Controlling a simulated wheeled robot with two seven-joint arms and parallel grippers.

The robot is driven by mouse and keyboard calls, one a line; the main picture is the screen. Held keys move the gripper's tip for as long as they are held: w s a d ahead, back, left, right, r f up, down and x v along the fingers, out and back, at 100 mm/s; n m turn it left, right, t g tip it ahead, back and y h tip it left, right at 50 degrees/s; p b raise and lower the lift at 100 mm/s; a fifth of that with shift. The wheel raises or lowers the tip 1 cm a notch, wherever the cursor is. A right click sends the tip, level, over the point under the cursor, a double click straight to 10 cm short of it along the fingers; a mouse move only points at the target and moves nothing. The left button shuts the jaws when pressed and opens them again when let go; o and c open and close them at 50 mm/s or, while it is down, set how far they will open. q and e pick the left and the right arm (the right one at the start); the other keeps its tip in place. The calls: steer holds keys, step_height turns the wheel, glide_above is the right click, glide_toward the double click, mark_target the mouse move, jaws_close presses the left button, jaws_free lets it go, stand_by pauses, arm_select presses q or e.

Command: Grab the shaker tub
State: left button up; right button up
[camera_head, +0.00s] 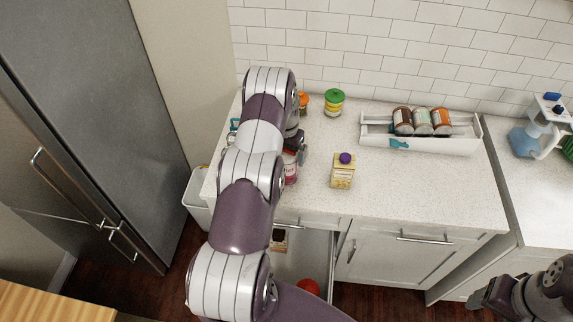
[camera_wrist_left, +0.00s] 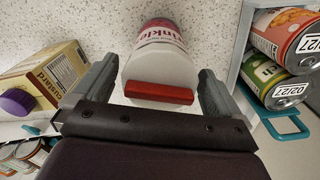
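A custard carton with a purple cap (camera_head: 343,172) stands right of the tub. A white rack (camera_head: 430,147) holds 3 cans. A green-lidded jar (camera_head: 334,103) and an orange-topped item (camera_head: 303,101) stand behind. An open drawer (camera_head: 308,258) is below; the counter's right front is clear.

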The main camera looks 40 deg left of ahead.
arm_select(q)
steer(key=c, duration=1.5)
steer(key=shift+r, duration=0.1)
steer(key=shift+c, duration=0.5)
